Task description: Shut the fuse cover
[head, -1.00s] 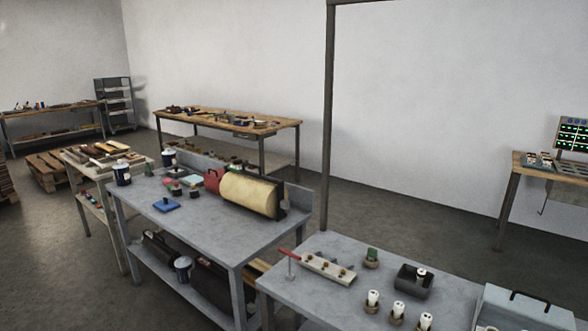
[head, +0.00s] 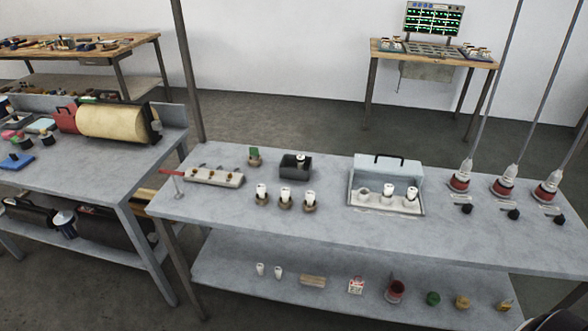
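The fuse box (head: 386,210) stands on the grey table right of its middle. Its pale grey fuse cover (head: 398,171), with a black handle (head: 390,157), stands raised at the back, so the front is open. Inside, two white fuses (head: 388,192) sit in the middle and right places. The left place (head: 363,194) shows a holder without a tall white fuse. Neither of my grippers is in view. A dark rounded shape at the bottom right corner is too cut off to identify.
Several white fuses in brown holders (head: 285,200) and a dark bin (head: 295,167) stand left of the fuse box. A pale block with a red lever (head: 214,177) lies farther left. Red-based fixtures with rods (head: 460,182) stand to the right. The lower shelf (head: 330,300) holds small parts.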

